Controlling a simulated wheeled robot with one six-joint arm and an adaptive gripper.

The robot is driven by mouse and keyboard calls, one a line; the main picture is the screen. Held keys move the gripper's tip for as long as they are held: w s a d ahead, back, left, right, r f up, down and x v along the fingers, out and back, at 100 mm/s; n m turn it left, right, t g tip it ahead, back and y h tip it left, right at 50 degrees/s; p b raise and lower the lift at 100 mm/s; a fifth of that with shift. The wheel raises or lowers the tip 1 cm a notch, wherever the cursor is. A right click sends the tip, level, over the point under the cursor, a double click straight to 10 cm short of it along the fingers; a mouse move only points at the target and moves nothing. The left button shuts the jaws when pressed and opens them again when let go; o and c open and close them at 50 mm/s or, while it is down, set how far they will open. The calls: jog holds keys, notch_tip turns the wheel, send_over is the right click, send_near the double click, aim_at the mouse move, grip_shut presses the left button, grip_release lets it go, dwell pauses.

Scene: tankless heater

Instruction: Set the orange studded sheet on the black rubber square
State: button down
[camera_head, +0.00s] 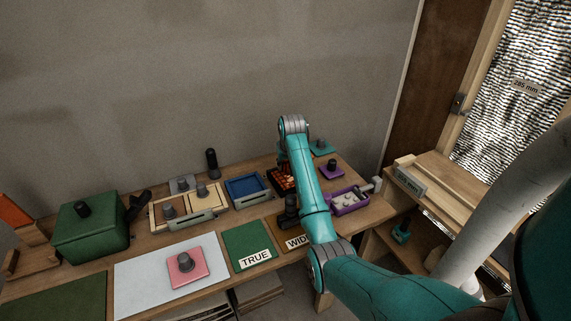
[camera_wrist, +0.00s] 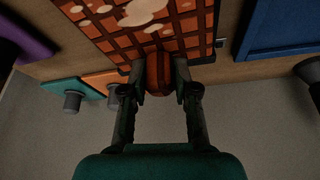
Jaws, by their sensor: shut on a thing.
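An orange grid-patterned sheet (camera_head: 279,181) with pale round spots and a dark edge lies on the bench behind my forearm. It fills the top of the wrist view (camera_wrist: 188,22). My gripper (camera_wrist: 158,80) is shut on an orange-brown block (camera_wrist: 158,68) at the sheet's near edge. I cannot tell whether the block is fixed to the sheet. My arm mostly hides the gripper in the head view. A plain orange plate (camera_wrist: 100,80) with a grey knob lies nearby. I cannot make out a separate black rubber square.
A blue tray (camera_head: 262,193) sits left of the grid sheet. Teal (camera_head: 328,149) and purple (camera_head: 336,174) knobbed plates and a purple bin (camera_head: 364,201) are to its right. A green box (camera_head: 90,235), white mat (camera_head: 135,280) and pink knobbed plate (camera_head: 194,276) are further left.

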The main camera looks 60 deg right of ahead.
jog(key=shift+f, duration=0.5)
dwell(0.4)
jog(key=c, duration=0.8)
grip_release()
jog(key=v, duration=1.2)
jog(key=shift+w+d, duration=0.1)
